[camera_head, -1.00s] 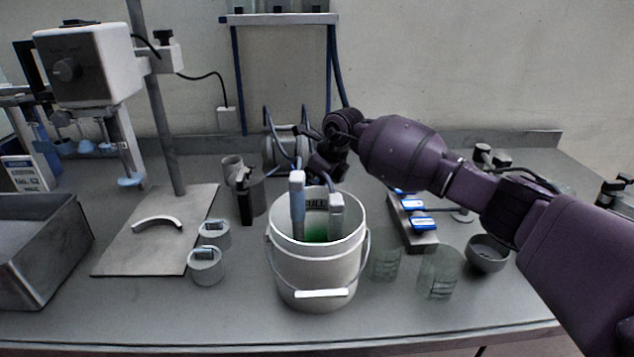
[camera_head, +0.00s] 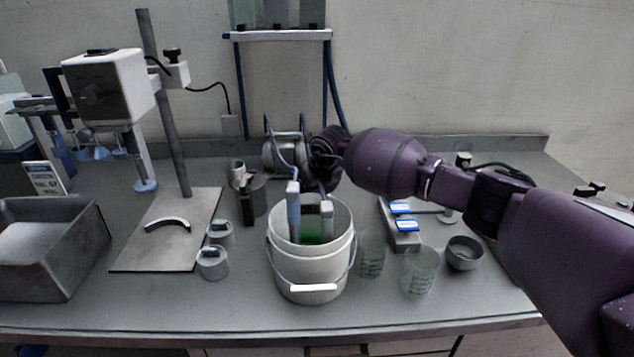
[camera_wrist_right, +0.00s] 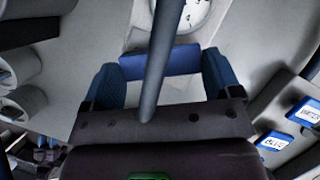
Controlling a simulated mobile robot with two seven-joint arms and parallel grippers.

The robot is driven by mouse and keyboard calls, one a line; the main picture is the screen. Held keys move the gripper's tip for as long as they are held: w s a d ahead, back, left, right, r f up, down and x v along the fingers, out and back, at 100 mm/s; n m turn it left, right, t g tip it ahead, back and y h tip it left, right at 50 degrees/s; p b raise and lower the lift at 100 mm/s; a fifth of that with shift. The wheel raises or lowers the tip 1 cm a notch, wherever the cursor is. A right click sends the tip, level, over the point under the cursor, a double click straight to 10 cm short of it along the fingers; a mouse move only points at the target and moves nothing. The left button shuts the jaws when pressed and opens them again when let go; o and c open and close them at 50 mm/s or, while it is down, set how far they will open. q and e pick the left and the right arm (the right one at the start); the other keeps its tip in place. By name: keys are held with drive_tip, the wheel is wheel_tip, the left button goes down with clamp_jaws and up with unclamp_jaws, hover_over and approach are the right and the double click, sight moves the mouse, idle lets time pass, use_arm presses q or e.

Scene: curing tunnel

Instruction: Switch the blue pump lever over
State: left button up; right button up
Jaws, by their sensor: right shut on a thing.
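The pump (camera_head: 281,154) is a grey cylindrical body with hoses, at the back of the bench behind the white bucket. Its lever is not clear in the head view. In the right wrist view a blue lever block (camera_wrist_right: 174,61) lies between the two blue fingertips of my right gripper (camera_wrist_right: 160,76), which is shut on it. A grey hose or rod crosses in front of the block and hides part of it. In the head view my right gripper (camera_head: 318,172) is at the pump's right side, partly hidden behind the bucket's contents. My left gripper is not in view.
The white bucket (camera_head: 308,270) holds green liquid and two upright probes. Glass beakers (camera_head: 420,272), a grey bowl (camera_head: 464,254) and a block with blue labels (camera_head: 402,236) stand to its right. A stirrer stand (camera_head: 165,232) is at left. A white dial (camera_wrist_right: 190,12) shows in the wrist view.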

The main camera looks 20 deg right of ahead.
drive_tip(key=m+p, duration=0.1)
drive_tip(key=m+h+p, duration=0.1)
drive_tip(key=s+m+p, duration=0.1)
drive_tip(key=m, duration=0.1)
drive_tip(key=shift+a+r+h, duration=0.15)
drive_tip(key=shift+r+h, duration=0.1)
drive_tip(key=shift+h, duration=0.05)
drive_tip(key=shift+m+p, duration=0.3)
drive_tip(key=shift+p, duration=0.05)
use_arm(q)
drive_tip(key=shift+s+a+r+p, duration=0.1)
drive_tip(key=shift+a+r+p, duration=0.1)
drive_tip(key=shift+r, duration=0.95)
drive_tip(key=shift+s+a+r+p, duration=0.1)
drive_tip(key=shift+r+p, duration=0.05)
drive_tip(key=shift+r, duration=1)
use_arm(e)
drive_tip(key=shift+s+a+f+m+h, duration=0.15)
drive_tip(key=shift+f+m+h, duration=0.2)
drive_tip(key=shift+m, duration=0.35)
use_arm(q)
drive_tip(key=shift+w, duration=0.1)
use_arm(e)
drive_tip(key=shift+r, duration=0.1)
drive_tip(key=o, duration=0.8)
drive_tip(key=shift+c, duration=0.2)
